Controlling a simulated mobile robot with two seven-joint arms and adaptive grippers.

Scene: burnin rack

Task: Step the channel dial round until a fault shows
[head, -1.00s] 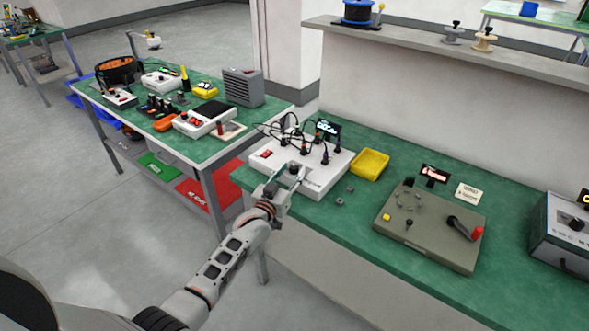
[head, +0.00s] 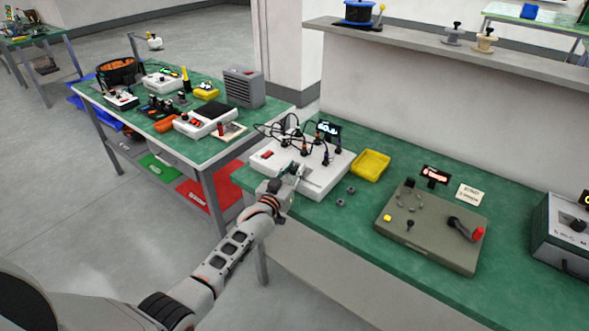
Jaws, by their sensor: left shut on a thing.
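A white burn-in rack box (head: 322,183) with several plugged black cables and a red switch (head: 267,154) stands at the left end of the green bench. A small dark display (head: 329,130) with white characters, too small to read, stands at its back. My left gripper (head: 296,171) is at the front of the box, shut on a small part there that the fingers mostly hide; it appears to be the channel dial. The dial's pointer position cannot be made out. My right gripper is not in view.
A yellow tray (head: 371,166) and small grey parts (head: 340,202) lie right of the box. A grey-green panel with a red-handled crank (head: 477,234) stands further right. A cluttered side table (head: 208,155) is at the left.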

